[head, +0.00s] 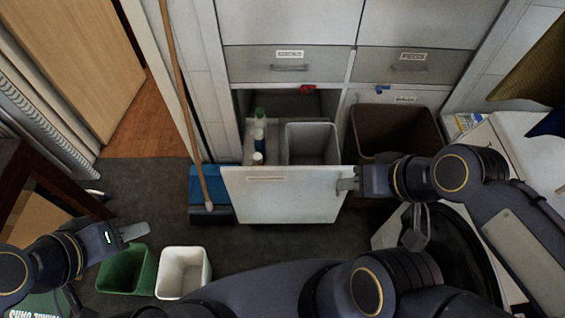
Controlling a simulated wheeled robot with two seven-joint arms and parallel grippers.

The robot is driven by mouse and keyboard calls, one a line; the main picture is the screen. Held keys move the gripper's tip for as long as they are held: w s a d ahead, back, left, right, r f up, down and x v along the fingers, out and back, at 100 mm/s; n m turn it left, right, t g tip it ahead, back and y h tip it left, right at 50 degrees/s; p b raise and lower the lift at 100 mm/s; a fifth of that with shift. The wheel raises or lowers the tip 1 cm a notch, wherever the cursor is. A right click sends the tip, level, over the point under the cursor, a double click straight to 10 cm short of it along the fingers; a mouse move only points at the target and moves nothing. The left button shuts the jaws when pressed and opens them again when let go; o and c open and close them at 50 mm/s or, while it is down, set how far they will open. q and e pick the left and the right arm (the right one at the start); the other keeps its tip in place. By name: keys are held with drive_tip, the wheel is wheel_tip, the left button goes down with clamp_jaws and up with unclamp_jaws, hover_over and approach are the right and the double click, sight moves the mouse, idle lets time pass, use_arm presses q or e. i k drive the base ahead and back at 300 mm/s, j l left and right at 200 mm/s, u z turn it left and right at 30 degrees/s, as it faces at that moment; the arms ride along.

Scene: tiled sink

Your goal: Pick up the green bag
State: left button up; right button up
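A dark green item with white lettering (40,303), which may be the green bag, shows at the bottom left corner. It is cut off by the picture edge and partly covered by my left arm. My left gripper (134,232) is to its upper right, above the rim of a green bin (118,278). Its fingers overlap in this view, so I cannot tell whether it is open. My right gripper (347,185) is at the right edge of the pulled-out white drawer front (285,205). Whether its fingers are closed on that edge is unclear.
A white bin (183,273) stands beside the green bin. The open drawer holds bottles (259,138) and a grey bin (312,145). A brown bin (388,128) is to its right. A broom (183,110) leans by a blue container (203,190).

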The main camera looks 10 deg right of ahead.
sight(133, 270)
drive_tip(key=u, duration=1.85)
drive_tip(key=z, duration=2.65)
drive_tip(key=u, duration=2.65)
